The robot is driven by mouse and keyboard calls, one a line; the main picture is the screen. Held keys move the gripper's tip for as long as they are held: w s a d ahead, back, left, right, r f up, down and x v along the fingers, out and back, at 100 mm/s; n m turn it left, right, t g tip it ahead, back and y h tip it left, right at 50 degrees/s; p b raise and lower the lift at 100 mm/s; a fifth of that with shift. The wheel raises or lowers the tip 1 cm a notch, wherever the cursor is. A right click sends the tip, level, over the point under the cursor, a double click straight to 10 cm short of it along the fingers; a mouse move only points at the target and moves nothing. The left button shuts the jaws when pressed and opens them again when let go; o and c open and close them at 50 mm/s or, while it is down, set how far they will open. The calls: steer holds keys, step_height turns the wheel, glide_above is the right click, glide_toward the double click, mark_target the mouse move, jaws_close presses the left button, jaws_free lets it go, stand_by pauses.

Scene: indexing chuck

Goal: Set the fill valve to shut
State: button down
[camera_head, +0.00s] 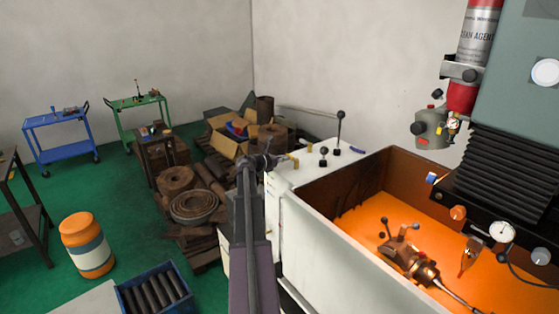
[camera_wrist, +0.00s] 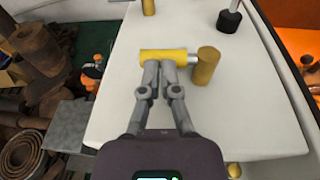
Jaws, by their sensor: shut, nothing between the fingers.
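My gripper (camera_head: 272,158) is over the near left end of the white machine top (camera_head: 311,172). In the wrist view my gripper (camera_wrist: 160,66) has its fingers together and empty. Their tips meet the near side of a yellow cylinder (camera_wrist: 163,56) lying crosswise; whether they touch it or are just above cannot be told. A silver stem (camera_wrist: 193,60) joins its right end, beside an upright brass post (camera_wrist: 207,66). This may be the fill valve; no label is legible. The brass part also shows in the body view (camera_head: 292,157), partly near my fingertips.
Black-knobbed levers (camera_head: 323,154) (camera_head: 340,125) and a blue handle (camera_head: 357,149) stand farther along the top. A deep tray with an orange floor (camera_head: 365,220) lies to the right. Pallets with scrap (camera_head: 195,205) are at left.

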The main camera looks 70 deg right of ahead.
steer(key=shift+d+r, duration=0.1)
steer(key=shift+d, duration=0.25)
steer(key=shift+w+a, duration=0.1)
steer(key=shift+a, duration=0.05)
steer(key=w+p+v, duration=0.1)
steer(key=p+v, duration=0.2)
steer(key=v, duration=1.1)
stand_by(0.7)
